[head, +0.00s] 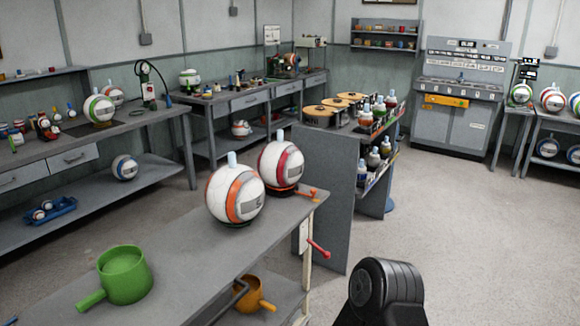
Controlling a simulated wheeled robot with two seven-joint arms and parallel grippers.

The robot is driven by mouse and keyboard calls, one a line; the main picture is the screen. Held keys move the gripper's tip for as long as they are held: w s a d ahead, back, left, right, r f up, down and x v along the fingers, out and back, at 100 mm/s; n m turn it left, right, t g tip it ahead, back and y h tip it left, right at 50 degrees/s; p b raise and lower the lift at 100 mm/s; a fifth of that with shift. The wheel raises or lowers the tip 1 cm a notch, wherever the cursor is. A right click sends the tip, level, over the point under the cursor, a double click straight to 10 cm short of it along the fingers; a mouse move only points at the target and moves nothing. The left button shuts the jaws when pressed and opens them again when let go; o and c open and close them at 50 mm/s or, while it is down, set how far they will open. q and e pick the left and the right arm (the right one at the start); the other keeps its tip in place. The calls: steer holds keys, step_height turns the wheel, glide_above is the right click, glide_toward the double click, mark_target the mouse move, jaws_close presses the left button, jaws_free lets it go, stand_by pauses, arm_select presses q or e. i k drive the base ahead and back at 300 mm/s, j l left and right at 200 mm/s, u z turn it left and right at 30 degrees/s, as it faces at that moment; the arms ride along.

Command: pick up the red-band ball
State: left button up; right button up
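The red-band ball (281,163) is white with a dark red band and a pale blue cap on top. It sits toward the far end of the near grey bench (190,268), on a dark base. A white ball with an orange band (236,193) stands in front of it to the left and overlaps its lower left edge in the picture. Neither of my grippers shows in the head view. A dark rounded part at the bottom right seems to be my own arm, with no fingers visible.
A green pot (124,274) with a handle stands on the near bench. An orange pot (252,294) is on its lower shelf. A red-handled crank (318,248) sticks out at the bench end. A grey panel (323,195) stands behind. The floor to the right is clear.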

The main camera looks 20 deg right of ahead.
mark_target(280, 164)
steer(key=z, duration=1.7)
steer(key=i, duration=4.25)
steer(key=u, duration=1.05)
steer(key=l+u, duration=0.1)
steer(key=u, duration=2.05)
steer(key=k+u, duration=0.1)
steer(key=u, duration=0.95)
steer(key=i, duration=0.15)
